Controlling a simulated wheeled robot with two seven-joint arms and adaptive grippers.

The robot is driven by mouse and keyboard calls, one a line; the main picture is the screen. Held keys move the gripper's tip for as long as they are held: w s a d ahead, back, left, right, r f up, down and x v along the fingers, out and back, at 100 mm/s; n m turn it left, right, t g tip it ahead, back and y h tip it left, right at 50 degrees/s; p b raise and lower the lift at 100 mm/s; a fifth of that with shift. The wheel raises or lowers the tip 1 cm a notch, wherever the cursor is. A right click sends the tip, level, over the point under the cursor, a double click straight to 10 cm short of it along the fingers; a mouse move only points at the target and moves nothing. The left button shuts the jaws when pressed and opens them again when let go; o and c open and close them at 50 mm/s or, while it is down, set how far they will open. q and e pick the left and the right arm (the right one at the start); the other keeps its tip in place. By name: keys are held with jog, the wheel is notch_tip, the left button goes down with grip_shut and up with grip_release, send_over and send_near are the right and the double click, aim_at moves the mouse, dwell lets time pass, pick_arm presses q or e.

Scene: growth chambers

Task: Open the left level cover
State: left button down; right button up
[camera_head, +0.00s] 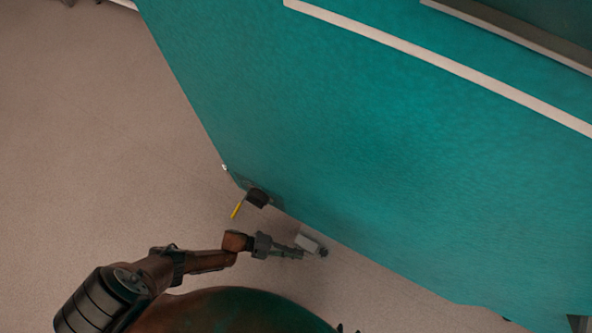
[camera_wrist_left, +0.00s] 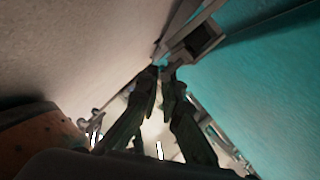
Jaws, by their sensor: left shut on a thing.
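A small light grey piece (camera_head: 308,243), which I take to be the left level cover, sits at the low edge of the big teal cabinet (camera_head: 380,130) in the head view. My left gripper (camera_head: 297,252) reaches it from the left with its fingers closed at it. In the left wrist view the fingertips (camera_wrist_left: 163,75) come together at the near end of a grey part with a dark square opening (camera_wrist_left: 203,38), beside the teal wall. The exact contact is dark and partly hidden by the fingers. I cannot make out my right gripper.
A dark fitting (camera_head: 257,198) with a yellow strip (camera_head: 237,210) is at the cabinet's lower left corner, close to my left arm. Pale rails (camera_head: 430,60) cross the teal surface. The floor (camera_head: 100,130) to the left is clear.

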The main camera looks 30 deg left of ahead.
pick_arm(q)
jog(key=shift+w+a+r+n+g+p, duration=0.1)
jog(key=shift+w+r+n+g+p, duration=0.1)
jog(key=shift+r+n+g+p, duration=0.65)
jog(key=shift+w+r+n+y+p, duration=0.2)
jog(key=shift+r+n+y+p, duration=0.3)
jog(key=shift+r+n, duration=0.4)
jog(key=shift+w+r+n+g+p, duration=0.3)
jog(key=shift+n+g, duration=0.25)
jog(key=shift+n, duration=0.2)
pick_arm(e)
jog(key=shift+s+d+r+g, duration=0.15)
jog(key=shift+s+r+g, duration=0.25)
jog(key=shift+r, duration=0.45)
jog(key=shift+s+d+r+g, duration=0.1)
jog(key=shift+s+r+g, duration=0.3)
jog(key=shift+r, duration=0.5)
jog(key=shift+s+d+r+g, duration=0.15)
jog(key=shift+s+r+g, duration=0.25)
jog(key=shift+r, duration=0.45)
pick_arm(q)
jog(key=c, duration=2.1)
grip_release()
jog(key=v, duration=1.2)
